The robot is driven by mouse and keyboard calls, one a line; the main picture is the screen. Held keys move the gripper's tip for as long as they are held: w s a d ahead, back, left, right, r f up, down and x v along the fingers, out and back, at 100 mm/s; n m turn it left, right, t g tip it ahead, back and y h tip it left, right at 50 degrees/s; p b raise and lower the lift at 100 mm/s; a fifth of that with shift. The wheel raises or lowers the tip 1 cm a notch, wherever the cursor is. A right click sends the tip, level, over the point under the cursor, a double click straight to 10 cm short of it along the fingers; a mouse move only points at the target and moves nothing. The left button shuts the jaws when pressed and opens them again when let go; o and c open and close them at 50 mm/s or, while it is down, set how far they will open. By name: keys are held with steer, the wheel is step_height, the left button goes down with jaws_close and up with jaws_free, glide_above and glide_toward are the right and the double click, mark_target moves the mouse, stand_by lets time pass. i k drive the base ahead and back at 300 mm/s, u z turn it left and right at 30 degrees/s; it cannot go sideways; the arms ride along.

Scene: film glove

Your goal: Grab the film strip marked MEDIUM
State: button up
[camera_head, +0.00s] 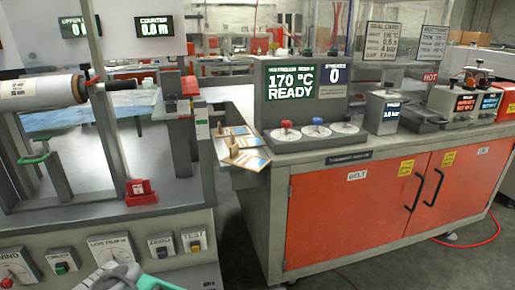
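Several flat pieces (247,159) with pale faces and tan edges lie overlapping on a ledge at the left end of the orange-doored bench. They may be film strips, but their print is too small to read, so I cannot tell which one is marked MEDIUM. A small tan upright piece stands on the nearest one. A pale grey and teal part (125,276) at the bottom edge looks like my gripper, cut off by the frame. It is well below and left of the flat pieces. Its fingertips cannot be made out.
A film roll (42,91) sits on a frame at the left, above a panel of knobs and buttons. The bench (380,205) carries a "170 °C READY" console (300,95) and other devices. Open floor (231,235) lies between panel and bench.

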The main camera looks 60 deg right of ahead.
mark_target(253, 141)
steer(key=z, duration=1.35)
steer(key=i, duration=0.55)
steer(key=u, duration=0.35)
